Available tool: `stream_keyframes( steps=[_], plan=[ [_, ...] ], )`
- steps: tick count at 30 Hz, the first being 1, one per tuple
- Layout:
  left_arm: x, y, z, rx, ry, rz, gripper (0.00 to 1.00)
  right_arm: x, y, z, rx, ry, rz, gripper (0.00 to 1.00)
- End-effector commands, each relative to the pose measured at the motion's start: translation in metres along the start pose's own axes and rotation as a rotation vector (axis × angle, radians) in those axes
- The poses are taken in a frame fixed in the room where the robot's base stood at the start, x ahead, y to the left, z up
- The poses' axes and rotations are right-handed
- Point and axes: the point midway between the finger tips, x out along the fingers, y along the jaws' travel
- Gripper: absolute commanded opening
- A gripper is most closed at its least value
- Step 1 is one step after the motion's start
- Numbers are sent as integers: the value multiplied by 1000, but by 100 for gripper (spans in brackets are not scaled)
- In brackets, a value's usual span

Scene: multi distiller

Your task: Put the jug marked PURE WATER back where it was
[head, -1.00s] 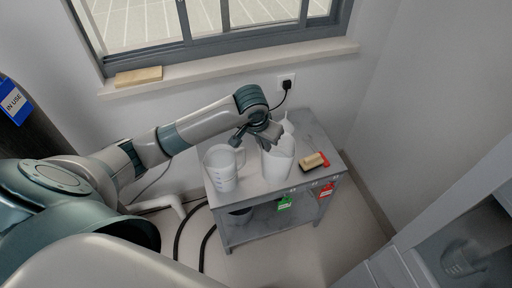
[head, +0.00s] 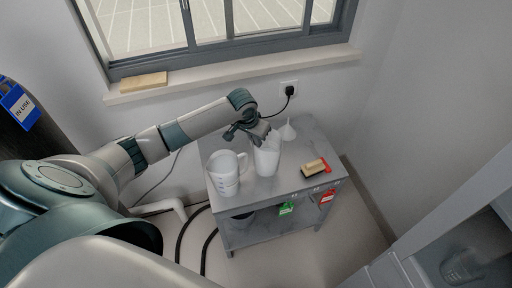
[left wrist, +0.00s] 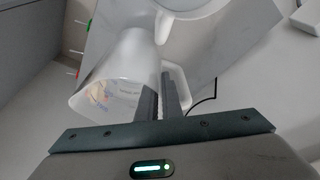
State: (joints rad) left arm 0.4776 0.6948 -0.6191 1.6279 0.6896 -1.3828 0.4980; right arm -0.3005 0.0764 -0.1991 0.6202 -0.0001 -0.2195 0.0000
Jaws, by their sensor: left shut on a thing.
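A white jug (head: 267,160) is at the middle of the small grey table, upright or nearly so; I cannot tell whether its base touches the top. My left gripper (head: 264,138) is shut on it at its upper back side. In the left wrist view the fingers (left wrist: 162,98) are at the handle side of the jug (left wrist: 118,75), and faint marks show through its wall. No PURE WATER wording is readable. A second white jug (head: 224,172), with a handle and scale marks, stands close by on the left. My right gripper is not in view.
The grey table (head: 315,147) also holds a white funnel (head: 288,131) behind the held jug and a wooden brush (head: 313,168) to the right. A wall and window sill (head: 220,82) lie behind.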

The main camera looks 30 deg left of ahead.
Motion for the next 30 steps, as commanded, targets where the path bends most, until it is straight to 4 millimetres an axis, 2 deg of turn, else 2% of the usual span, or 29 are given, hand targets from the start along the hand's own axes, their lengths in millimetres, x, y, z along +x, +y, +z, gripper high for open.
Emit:
stream_keyframes(
  steps=[4, 13, 24, 27, 30],
  plan=[
    [6, 0, 1, -2, 0, 1, 0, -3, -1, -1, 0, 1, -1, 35],
    [35, 0, 10, -1, 2, 0, 0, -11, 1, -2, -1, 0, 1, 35],
    [38, 0, 12, 0, 2, 0, 0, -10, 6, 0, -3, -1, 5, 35],
    [39, 0, 13, 0, 0, -1, 25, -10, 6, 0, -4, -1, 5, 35],
    [39, 0, 13, 0, 0, -1, 25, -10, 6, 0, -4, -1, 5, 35]
  ],
)
